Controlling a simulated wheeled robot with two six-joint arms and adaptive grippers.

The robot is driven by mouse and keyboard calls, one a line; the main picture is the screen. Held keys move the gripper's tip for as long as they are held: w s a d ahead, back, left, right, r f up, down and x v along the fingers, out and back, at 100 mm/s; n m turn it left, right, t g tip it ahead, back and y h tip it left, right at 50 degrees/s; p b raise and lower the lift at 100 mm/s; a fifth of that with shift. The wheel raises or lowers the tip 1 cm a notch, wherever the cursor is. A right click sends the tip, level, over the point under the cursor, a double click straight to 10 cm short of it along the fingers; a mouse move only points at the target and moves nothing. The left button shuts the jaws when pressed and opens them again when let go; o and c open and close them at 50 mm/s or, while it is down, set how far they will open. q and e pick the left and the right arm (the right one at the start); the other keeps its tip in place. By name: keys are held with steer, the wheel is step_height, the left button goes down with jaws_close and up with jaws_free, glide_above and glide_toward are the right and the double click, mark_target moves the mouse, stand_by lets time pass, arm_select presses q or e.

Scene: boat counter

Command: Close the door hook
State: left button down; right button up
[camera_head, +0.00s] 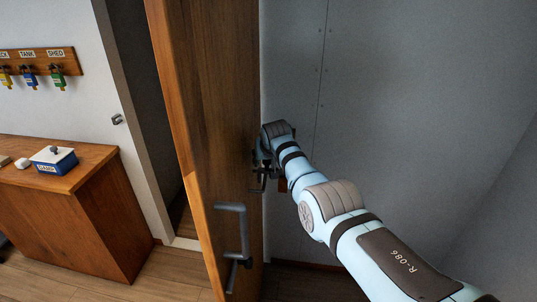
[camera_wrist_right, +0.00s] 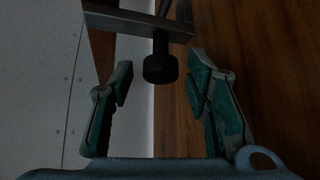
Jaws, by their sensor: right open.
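The brown wooden door (camera_head: 217,130) stands open, seen nearly edge-on in the head view. My right gripper (camera_head: 261,172) is at the door's right side, partly hidden by the door's edge and my arm. In the right wrist view the two teal-padded fingers of my right gripper (camera_wrist_right: 162,95) are spread, with nothing clasped. A dark metal bar with a round knob (camera_wrist_right: 160,68), perhaps the door hook, lies ahead between the fingertips, and I see no contact. A small metal catch (camera_head: 117,119) sits on the white wall left of the doorway. My left gripper is out of view.
A grey lever handle (camera_head: 235,230) sticks out low on the door. A wooden counter (camera_head: 110,190) at left bears a blue-and-white box (camera_head: 54,160). A key rack (camera_head: 40,60) hangs above. Grey panelled walls (camera_head: 400,80) stand behind my arm; the doorway is open.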

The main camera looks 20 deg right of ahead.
steer(key=v, duration=1.1)
steer(key=shift+s+r, duration=0.2)
steer(key=shift+s, duration=0.1)
